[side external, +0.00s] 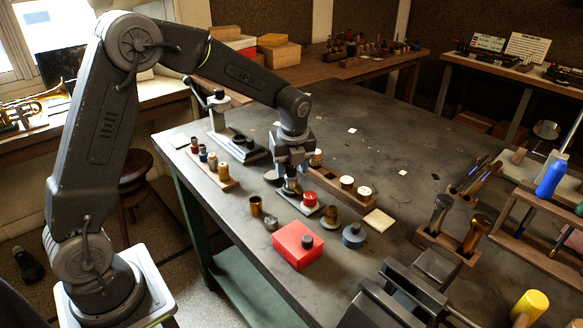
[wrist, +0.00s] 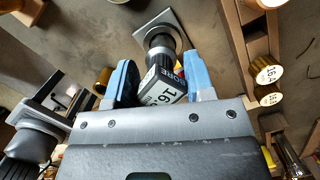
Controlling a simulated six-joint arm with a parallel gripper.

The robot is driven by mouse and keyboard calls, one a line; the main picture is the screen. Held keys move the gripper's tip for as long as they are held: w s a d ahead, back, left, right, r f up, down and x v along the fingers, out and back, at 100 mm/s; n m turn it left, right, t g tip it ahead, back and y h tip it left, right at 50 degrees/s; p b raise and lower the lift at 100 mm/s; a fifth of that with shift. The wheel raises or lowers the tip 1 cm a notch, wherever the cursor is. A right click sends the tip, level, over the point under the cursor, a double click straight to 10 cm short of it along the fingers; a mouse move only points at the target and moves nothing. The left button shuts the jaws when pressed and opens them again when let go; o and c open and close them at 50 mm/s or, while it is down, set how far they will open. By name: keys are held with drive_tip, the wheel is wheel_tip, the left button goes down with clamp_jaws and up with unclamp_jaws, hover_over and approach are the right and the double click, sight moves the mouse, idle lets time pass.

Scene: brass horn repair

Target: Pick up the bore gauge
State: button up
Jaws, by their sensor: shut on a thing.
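The bore gauge (wrist: 166,88) shows in the wrist view as a dark piece with a white label reading "BORE" and "16". It sits between the two blue fingers of my gripper (wrist: 160,68), which is shut on it. Its dark round end with a bright ring points toward a grey square plate (wrist: 149,23). I cannot tell whether it touches that plate. In the side view my gripper (side external: 289,184) is low over the bench, and the gauge is mostly hidden by the fingers.
A red-topped piece (side external: 310,198) stands close beside my gripper. Brass pieces with pale tops (side external: 347,182) stand in a wooden rack just right. A red box (side external: 297,243) and blue-grey disc (side external: 354,236) are nearer. A dark vise (side external: 410,295) is at the front.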

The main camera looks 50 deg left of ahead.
drive_tip(key=shift+r, duration=0.65)
wheel_tip(320, 180, up, 3)
drive_tip(key=shift+f, duration=0.15)
drive_tip(key=s+a+r, duration=0.6)
drive_tip(key=a, duration=0.3)
drive_tip(key=w+d+f, duration=0.2)
drive_tip(key=w+d, duration=0.4)
drive_tip(key=w, duration=0.2)
drive_tip(key=w+d+f, duration=0.1)
drive_tip(key=w+d, duration=0.5)
drive_tip(key=w, duration=0.2)
drive_tip(key=shift+d+f, duration=0.35)
drive_tip(key=shift+d, duration=0.05)
drive_tip(key=shift+f, duration=2.4)
drive_tip(key=shift+f, duration=1.75)
